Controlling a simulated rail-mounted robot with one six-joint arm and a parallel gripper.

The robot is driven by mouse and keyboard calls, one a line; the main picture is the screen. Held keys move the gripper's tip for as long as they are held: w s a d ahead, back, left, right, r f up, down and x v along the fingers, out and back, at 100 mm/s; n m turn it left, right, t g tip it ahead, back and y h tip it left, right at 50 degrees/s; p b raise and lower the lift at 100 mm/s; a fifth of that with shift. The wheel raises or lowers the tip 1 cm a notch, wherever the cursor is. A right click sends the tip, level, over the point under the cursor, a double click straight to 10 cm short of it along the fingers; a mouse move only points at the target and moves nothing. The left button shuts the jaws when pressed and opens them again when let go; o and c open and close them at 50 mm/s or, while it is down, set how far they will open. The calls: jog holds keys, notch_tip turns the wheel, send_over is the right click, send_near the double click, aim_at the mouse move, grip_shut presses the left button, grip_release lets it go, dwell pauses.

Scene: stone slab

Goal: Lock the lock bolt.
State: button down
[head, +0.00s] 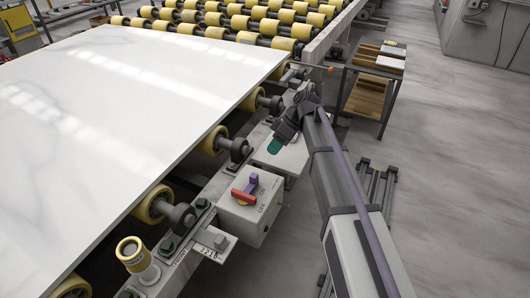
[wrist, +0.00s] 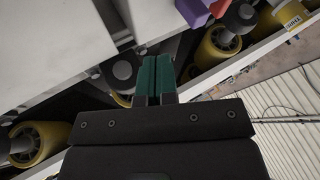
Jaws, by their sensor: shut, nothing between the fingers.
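No part is clearly marked as the lock bolt; I cannot tell which fitting it is. A grey block on a plate (head: 213,238) sits on the rail's near end, beside a numbered scale. A thin rod with an orange tip (head: 330,69) sticks out from the rail farther back. My gripper (head: 274,146) is over the rail, beyond the switch box, with its green fingers together and empty. The closed fingers also show in the wrist view (wrist: 155,75). What lies directly beneath the fingertips is partly hidden.
A switch box (head: 250,212) with a red and purple handle (head: 245,189) stands on the rail; the handle shows in the wrist view (wrist: 193,12). A white slab (head: 110,110) lies on yellow rollers at left. A small cart (head: 368,95) stands behind. Open floor lies at right.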

jog(key=p+v, duration=0.2)
jog(key=v, duration=0.2)
jog(key=shift+w+d+r, duration=0.15)
jog(key=shift+d+r, duration=0.05)
jog(key=s+d+r+m+t+h+p, duration=0.1)
jog(key=s+d+r+m+h+p, duration=0.1)
jog(key=s+d+m+p, duration=0.2)
jog(key=s+d+r+m+t+h+p, duration=0.1)
jog(key=s+d+r+m+h+p, duration=0.1)
jog(key=s, duration=0.8)
jog(key=s+d+r+m+t+h+p, duration=0.1)
jog(key=s+d+r+m+h+p, duration=0.1)
jog(key=s+d+r+m+p, duration=0.2)
jog(key=s+d+m+p, duration=0.2)
jog(key=s+d+m, duration=0.1)
jog(key=d+m, duration=0.1)
jog(key=shift+s+r+h, duration=0.25)
jog(key=shift+s+h, duration=0.05)
